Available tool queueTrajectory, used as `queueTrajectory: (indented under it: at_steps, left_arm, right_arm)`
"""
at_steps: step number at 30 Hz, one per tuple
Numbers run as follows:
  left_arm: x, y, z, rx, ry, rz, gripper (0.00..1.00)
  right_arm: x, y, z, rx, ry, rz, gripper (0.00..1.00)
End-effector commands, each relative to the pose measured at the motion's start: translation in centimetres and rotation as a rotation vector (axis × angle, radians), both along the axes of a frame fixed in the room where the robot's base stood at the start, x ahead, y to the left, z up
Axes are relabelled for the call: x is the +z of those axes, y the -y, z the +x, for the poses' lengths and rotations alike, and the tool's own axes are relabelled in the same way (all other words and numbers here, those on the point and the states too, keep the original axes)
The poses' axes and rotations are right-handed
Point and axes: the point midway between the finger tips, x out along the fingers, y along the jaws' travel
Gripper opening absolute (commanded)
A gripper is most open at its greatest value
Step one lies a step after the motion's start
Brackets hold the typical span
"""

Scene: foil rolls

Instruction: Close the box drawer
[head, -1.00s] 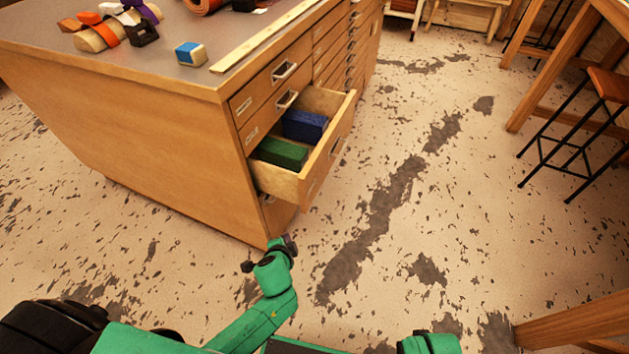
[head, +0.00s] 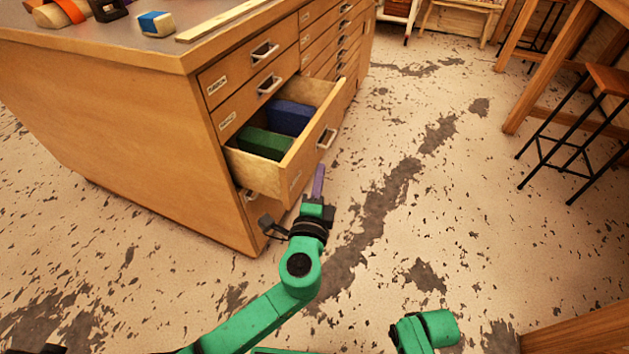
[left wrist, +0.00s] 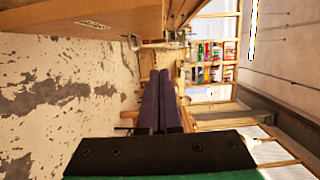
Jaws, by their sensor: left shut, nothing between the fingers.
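The box drawer (head: 306,155) stands pulled out of the wooden cabinet (head: 150,130) in the head view. A green box (head: 265,144) and a blue box (head: 290,118) lie inside it. Its metal handle (head: 327,138) is on the front face. My left gripper (head: 319,180) is shut and empty, just in front of and below the drawer front in the picture; I cannot tell whether it touches. In the left wrist view its purple fingers (left wrist: 160,100) lie together, with a wooden front (left wrist: 80,17) and a handle (left wrist: 134,42) above. My right gripper is not visible.
Other drawers of the cabinet, such as the top one (head: 262,58), are shut. A blue-and-white block (head: 156,24) and other items lie on the cabinet top. A stool (head: 590,120) stands at the right. The floor between is clear.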

Motion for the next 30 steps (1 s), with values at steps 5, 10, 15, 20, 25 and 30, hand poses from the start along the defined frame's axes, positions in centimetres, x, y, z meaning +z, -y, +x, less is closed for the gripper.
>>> queueTrajectory:
  at_steps: [5,10,15,20,25,30]
  left_arm:
    - [0.0,0.3,4.1,0.001,0.002,0.001,0.0]
    - [0.0,-1.7,6.0,0.002,-0.001,0.003,0.0]
    - [0.0,-3.3,6.5,0.0,-0.001,0.0,0.0]
    - [0.0,-3.5,6.5,0.0,-0.001,-0.002,0.0]
    - [0.0,-3.5,6.5,0.0,-0.001,-0.002,0.0]
    - [-0.1,-4.0,6.7,0.001,-0.001,-0.001,0.0]
  right_arm:
    - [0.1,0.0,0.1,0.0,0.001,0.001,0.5]
    - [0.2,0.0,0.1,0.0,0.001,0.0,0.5]
    - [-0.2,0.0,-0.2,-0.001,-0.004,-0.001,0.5]
    - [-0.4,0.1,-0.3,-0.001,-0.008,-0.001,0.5]
    - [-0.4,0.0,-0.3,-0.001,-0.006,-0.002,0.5]
    - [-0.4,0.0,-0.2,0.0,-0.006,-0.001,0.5]
